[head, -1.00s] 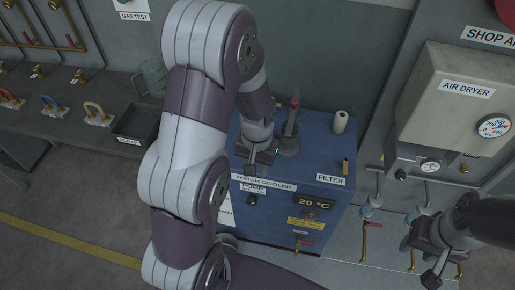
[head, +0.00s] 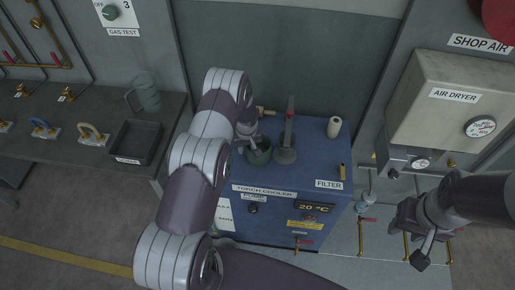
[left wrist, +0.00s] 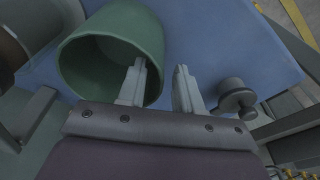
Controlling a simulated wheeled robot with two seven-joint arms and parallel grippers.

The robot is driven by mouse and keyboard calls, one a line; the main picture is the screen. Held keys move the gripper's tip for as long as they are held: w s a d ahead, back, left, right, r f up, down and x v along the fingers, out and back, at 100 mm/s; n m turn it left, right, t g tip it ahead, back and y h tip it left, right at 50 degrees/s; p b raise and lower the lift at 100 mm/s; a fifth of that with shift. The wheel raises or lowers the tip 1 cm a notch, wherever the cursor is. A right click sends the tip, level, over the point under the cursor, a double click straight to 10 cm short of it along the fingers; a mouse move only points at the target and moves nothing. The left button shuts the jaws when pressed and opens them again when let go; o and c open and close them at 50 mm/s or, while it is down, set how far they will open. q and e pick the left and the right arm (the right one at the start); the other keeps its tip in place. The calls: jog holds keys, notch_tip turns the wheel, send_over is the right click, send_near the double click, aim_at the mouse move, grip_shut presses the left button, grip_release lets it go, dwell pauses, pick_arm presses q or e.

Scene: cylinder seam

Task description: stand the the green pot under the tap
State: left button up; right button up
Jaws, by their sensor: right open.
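The green pot (head: 259,153) stands upright on top of the blue torch cooler (head: 305,178), partly hidden by my left gripper (head: 250,141). In the left wrist view the pot (left wrist: 108,55) is open-mouthed and large. My left gripper (left wrist: 159,78) is open there, one finger over the pot's mouth and the other outside its wall. A gap shows between the fingers. A small brass fitting (head: 265,112) shows behind the pot; I cannot tell whether it is the tap. My right gripper (head: 414,245) is open and empty at the right, away from the pot.
A grey holder (head: 286,154) with a red-tipped tool stands close right of the pot. A white roll (head: 334,127) and a yellow cylinder (head: 342,171) stand farther right on the cooler. A dark tray (head: 136,142) and a grey-green jug (head: 147,92) are on the left bench.

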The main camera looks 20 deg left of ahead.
pick_arm(q)
jog(key=shift+d+f, duration=0.2)
jog(key=shift+f, duration=0.55)
jog(key=shift+w+f, duration=0.15)
jog(key=shift+a, duration=0.25)
grip_shut()
pick_arm(e)
jog(key=shift+d+r, duration=0.2)
jog(key=shift+r, duration=0.1)
